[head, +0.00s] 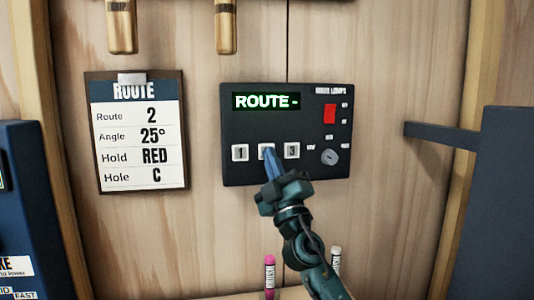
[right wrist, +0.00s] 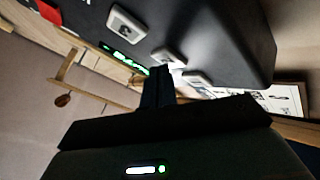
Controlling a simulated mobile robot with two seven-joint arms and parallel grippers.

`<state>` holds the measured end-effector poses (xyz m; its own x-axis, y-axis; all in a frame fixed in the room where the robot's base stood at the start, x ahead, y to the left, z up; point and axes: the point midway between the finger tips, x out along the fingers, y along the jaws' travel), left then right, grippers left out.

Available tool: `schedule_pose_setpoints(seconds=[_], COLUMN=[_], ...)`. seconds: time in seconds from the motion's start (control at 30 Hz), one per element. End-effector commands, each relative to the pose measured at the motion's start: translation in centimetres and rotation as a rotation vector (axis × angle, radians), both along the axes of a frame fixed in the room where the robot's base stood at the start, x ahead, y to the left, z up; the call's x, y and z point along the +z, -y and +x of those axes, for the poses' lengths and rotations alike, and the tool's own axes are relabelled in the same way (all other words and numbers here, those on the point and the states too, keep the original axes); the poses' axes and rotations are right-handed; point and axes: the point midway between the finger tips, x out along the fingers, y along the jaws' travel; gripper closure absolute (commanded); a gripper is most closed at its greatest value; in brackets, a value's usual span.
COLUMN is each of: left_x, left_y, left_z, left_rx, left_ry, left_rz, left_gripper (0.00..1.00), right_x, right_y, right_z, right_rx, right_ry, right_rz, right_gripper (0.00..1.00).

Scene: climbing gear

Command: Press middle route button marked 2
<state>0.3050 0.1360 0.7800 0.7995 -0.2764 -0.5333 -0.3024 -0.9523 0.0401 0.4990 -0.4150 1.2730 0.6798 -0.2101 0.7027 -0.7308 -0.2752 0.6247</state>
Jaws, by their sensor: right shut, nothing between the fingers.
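The dark control panel (head: 240,178) hangs on the wooden wall with a row of white buttons. The button marked 1 (head: 240,153) is at the left and the one marked 3 (head: 292,151) at the right. The middle button (head: 262,152) is partly hidden by my right gripper (head: 268,152), which is shut and empty, fingertips in front of it. In the right wrist view, the fingertips (right wrist: 160,72) are close to the middle button (right wrist: 169,55); I cannot tell whether they touch it. The green display (head: 266,101) reads "ROUTE -". My left gripper is out of view.
A route card (head: 138,140) left of the panel reads Route 2, 25°, RED, C. The panel also has a red switch (head: 330,114) and a grey knob (head: 329,157). A dark bracket (head: 440,135) juts in at the right. A pink marker (head: 269,275) stands below.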

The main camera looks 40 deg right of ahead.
Motion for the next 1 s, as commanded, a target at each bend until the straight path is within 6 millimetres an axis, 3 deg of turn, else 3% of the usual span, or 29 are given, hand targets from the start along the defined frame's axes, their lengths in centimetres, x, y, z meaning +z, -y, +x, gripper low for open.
schedule_pose_setpoints(seconds=[0.7,1.0], left_x=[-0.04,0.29], left_y=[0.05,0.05], left_z=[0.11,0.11], left_rx=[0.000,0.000], left_ry=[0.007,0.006], left_rz=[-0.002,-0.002], left_gripper=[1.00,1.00], right_x=[0.01,0.02], right_y=[0.26,-0.21], right_z=[0.49,-0.40], right_rx=[0.000,0.001], right_ry=[0.000,0.000], right_rz=[0.000,0.001], right_gripper=[1.00,1.00])
